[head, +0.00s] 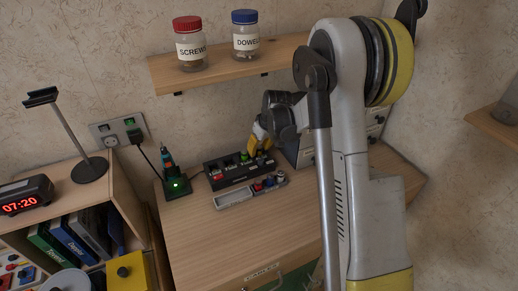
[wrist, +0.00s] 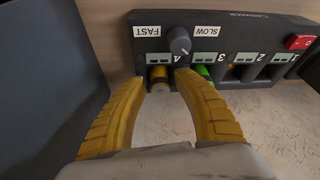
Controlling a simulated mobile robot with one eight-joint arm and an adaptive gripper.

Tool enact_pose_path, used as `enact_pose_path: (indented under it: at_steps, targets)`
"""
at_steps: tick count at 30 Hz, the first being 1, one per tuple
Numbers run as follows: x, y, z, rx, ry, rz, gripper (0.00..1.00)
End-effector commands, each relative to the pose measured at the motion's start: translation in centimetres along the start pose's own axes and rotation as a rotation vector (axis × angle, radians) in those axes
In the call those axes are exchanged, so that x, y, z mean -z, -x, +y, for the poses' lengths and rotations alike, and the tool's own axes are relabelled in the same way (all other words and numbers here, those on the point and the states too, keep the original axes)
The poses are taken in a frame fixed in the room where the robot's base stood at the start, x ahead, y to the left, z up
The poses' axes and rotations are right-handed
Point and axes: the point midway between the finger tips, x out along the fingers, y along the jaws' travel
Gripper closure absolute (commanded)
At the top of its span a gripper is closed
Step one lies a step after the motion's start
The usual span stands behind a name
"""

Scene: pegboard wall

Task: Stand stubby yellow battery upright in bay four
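The black charger (head: 228,177) stands on the wooden cabinet top; in the wrist view its bays appear as a row below upside-down number labels (wrist: 178,58). A short yellow battery (wrist: 159,76) sits in bay four, below the grey knob (wrist: 179,40), with its end towards the camera; it looks upright, but its base is hidden. My gripper (wrist: 161,84) has its two yellow fingers spread on either side of this battery, with small gaps visible. My gripper also shows in the head view (head: 259,146) above the charger's right end.
A grey tray (head: 235,198) with several small items lies in front of the charger. A green-lit tool stand (head: 176,184) is to the left, and a shelf with jars (head: 190,52) above.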

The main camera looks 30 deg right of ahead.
Motion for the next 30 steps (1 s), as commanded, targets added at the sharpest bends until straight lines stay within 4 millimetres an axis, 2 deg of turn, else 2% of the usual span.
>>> enact_pose_path:
  at_steps: [7,11,14,18,24,30]
  targets:
    - [0.0,0.1,0.0,0.000,0.000,0.000,0.64]
    - [0.3,0.9,0.0,0.000,0.000,0.000,0.64]
    - [0.3,2.7,0.0,0.000,-0.001,0.000,0.64]
    - [0.3,6.4,0.0,0.000,-0.002,0.000,0.64]
    - [-5.2,7.8,0.1,-0.001,-0.003,0.000,0.64]
    - [-9.1,9.1,0.1,-0.001,-0.003,0.000,0.64]
